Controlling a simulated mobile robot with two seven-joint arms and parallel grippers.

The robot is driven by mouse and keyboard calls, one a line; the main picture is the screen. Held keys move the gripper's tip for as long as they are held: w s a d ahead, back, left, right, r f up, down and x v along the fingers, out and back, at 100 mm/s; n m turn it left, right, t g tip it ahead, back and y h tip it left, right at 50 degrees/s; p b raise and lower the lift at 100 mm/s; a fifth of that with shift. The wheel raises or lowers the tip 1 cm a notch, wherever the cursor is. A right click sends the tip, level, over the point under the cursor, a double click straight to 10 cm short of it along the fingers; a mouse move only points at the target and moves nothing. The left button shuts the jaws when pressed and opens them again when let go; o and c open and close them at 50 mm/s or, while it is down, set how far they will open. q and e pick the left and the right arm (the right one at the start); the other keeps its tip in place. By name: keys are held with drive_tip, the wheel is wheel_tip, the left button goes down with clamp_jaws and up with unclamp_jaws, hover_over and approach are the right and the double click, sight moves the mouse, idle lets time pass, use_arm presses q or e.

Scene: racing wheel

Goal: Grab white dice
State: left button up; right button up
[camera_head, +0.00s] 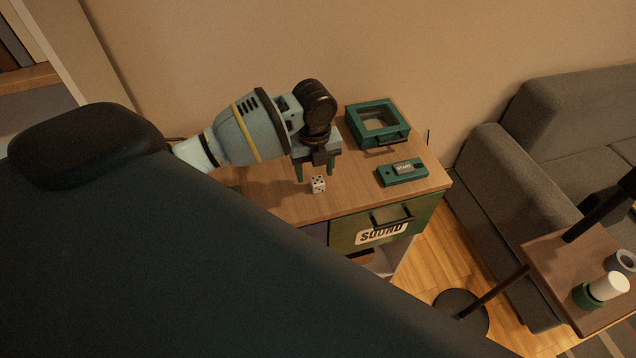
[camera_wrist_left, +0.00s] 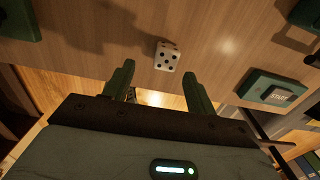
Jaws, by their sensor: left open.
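A small white die (camera_head: 318,184) with dark pips lies on the wooden cabinet top, near its front edge. My left gripper (camera_head: 314,174) is open above the cabinet top, with its two green fingers pointing down close to the die. In the left wrist view the die (camera_wrist_left: 167,57) lies just beyond the fingertips, roughly centred between the fingers (camera_wrist_left: 158,75). Nothing is between the fingers, and I cannot tell the exact height gap. My right gripper is not in view.
A green box with a glass lid (camera_head: 378,122) stands at the back right of the cabinet top (camera_head: 275,205). A green device with a START button (camera_head: 403,172) lies to the right of the die. A drawer labelled SOUND (camera_head: 385,231) is below the front edge.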

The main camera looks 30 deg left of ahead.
sight(317, 180)
use_arm(q)
drive_tip(key=shift+f, duration=0.2)
drive_tip(key=f, duration=0.3)
drive_tip(key=shift+w+d+f, duration=0.1)
drive_tip(key=shift+w+f, duration=0.15)
drive_tip(key=shift+w, duration=0.15)
drive_tip(key=shift+f, duration=0.6)
drive_tip(key=shift+c, duration=0.2)
drive_tip(key=c, duration=1)
drive_tip(key=shift+r, duration=0.1)
